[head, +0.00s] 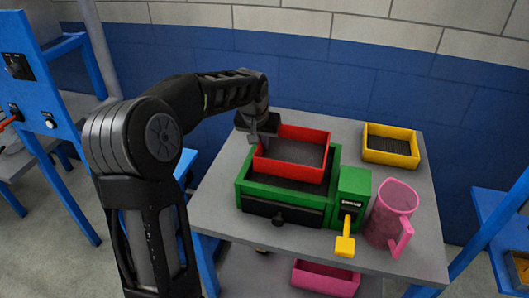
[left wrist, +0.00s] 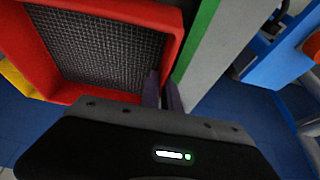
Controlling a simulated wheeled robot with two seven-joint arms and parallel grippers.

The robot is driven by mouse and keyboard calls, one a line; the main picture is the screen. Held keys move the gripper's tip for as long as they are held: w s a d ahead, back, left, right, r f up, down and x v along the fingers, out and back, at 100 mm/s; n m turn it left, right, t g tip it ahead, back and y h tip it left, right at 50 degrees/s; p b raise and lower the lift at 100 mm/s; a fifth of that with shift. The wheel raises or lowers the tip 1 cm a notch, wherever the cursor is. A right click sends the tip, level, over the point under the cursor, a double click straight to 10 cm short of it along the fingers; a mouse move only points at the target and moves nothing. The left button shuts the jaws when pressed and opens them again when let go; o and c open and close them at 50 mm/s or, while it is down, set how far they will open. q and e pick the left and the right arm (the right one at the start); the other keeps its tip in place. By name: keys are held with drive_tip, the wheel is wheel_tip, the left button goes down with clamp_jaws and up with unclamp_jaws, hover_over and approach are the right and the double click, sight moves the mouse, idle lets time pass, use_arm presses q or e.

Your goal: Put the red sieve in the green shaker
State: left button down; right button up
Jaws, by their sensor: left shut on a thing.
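The red sieve (head: 292,153) is a shallow square frame with a dark mesh floor. My left gripper (head: 262,138) is shut on the sieve's left wall. The left wrist view shows the sieve (left wrist: 105,45) with the fingers (left wrist: 160,88) at its wall, and the shaker's green edge (left wrist: 197,40) beside it. My right gripper is not in view.
A yellow sieve (head: 390,146) lies at the table's back right. A pink pitcher (head: 391,214) stands right of the shaker, near its green side box with a yellow lever (head: 345,243). A pink tray (head: 325,278) is below the table. The table's (head: 415,258) right front is clear.

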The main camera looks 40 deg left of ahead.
sight(262, 152)
use_arm(q)
drive_tip(key=shift+f, duration=1.9)
drive_tip(key=c, duration=2)
unclamp_jaws()
drive_tip(key=shift+f, duration=0.15)
drive_tip(key=shift+c, duration=0.2)
drive_tip(key=shift+o, duration=0.8)
